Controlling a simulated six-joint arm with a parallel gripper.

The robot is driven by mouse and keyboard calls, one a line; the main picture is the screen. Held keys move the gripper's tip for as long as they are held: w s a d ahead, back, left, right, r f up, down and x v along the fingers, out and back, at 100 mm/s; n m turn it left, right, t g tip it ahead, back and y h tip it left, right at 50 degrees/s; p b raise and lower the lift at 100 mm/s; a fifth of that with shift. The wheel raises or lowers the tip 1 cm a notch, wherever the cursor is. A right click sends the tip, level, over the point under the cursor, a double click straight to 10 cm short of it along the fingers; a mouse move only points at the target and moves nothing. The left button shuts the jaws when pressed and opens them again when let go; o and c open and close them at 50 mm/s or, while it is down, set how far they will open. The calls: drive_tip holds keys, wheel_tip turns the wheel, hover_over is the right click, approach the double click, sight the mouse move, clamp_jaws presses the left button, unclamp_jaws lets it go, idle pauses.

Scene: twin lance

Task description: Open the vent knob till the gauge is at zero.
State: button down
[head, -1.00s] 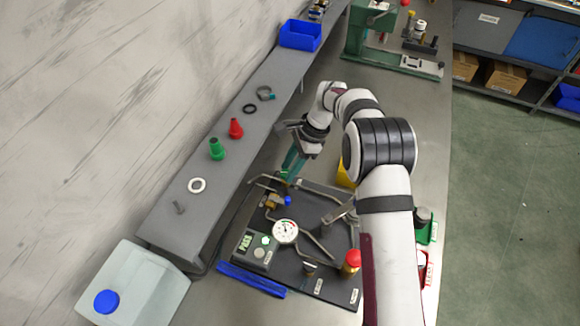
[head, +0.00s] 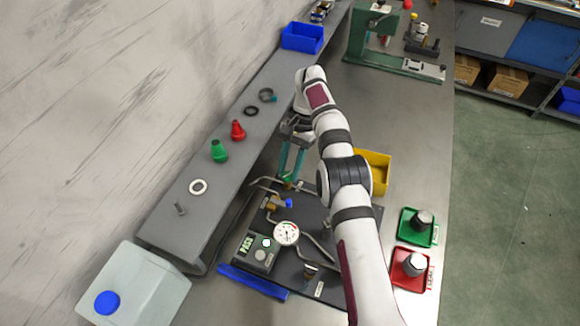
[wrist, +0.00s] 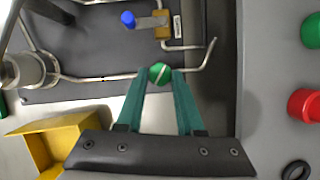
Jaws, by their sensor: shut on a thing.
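The vent knob is a small round green knob (wrist: 160,73) with a pale line across it, at the end of a thin metal pipe. My gripper (wrist: 160,76) has its teal fingers closed on it, one on each side. In the head view the fingertips (head: 289,180) reach down at the rear of the dark panel (head: 322,219), and the knob is mostly hidden between them. The white round gauge (head: 286,233) is on the panel. Its needle is too small to read exactly.
A grey box with a PASS label (head: 258,253) is beside the gauge. A brass valve with a blue knob (wrist: 129,19) is near the green one. A yellow bin (head: 375,172), green tray (head: 417,227) and red tray (head: 411,268) lie right of my arm. A grey shelf (head: 225,172) runs left.

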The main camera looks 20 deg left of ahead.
sight(291, 173)
drive_tip(key=shift+s+n, duration=0.1)
drive_tip(key=shift+n, duration=0.2)
idle(0.4)
drive_tip(key=c, duration=0.5)
unclamp_jaws()
drive_tip(key=shift+c, duration=0.2)
drive_tip(key=shift+r, duration=0.1)
wheel_tip(291, 173, up, 4)
drive_tip(key=shift+d+r, duration=0.15)
drive_tip(key=d+r, duration=0.6)
drive_tip(key=d, duration=0.5)
drive_tip(key=shift+w+d+r, duration=0.15)
drive_tip(key=shift+w+r, duration=0.1)
drive_tip(key=shift+w, duration=0.15)
